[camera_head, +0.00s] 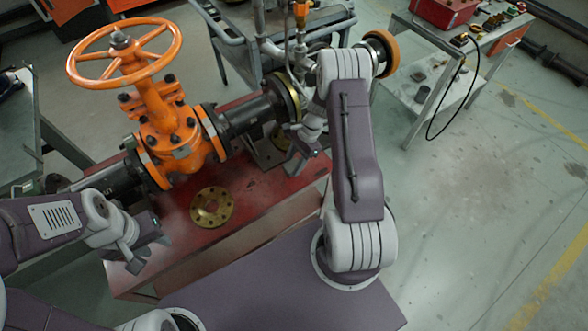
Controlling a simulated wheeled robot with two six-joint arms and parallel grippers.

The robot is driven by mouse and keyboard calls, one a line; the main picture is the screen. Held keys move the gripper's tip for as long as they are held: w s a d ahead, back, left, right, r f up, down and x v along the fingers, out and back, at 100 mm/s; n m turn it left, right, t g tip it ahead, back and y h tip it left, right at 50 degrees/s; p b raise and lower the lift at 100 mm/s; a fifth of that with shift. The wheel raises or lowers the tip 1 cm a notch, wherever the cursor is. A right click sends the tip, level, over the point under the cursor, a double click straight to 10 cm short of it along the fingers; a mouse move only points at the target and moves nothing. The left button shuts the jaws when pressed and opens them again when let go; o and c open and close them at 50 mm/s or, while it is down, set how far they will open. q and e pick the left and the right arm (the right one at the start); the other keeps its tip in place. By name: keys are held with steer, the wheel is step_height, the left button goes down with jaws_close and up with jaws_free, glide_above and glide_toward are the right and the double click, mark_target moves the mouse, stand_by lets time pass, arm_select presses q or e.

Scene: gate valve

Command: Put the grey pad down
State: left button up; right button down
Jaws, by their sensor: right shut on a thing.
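My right gripper (300,153) is at the red bench (270,190), beside the black pipe flange to the right of the orange gate valve (170,130). It is shut on a small dark grey thing, taken as the grey pad; its outline is hard to tell from the fingers. I cannot tell whether the pad touches the bench. My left gripper (146,254) is over the left front part of the bench, and its fingers look apart and empty. A brass flange disc (213,207) with bolt holes lies flat on the bench between the grippers.
The valve's orange handwheel (124,52) rises at the upper left. A brass-coloured ring (284,96) is at the pipe's right end. A metal cart (237,45) stands behind, and a grey workbench (425,75) at the upper right. The red bench's front is partly clear.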

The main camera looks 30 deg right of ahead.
step_height(320, 180, down, 4)
steer(key=shift+r, duration=0.1)
steer(key=shift+f+b, duration=0.2)
steer(key=shift+b, duration=0.1)
steer(key=c, duration=0.8)
jaws_free()
steer(key=shift+c, duration=0.2)
steer(key=shift+r, duration=0.15)
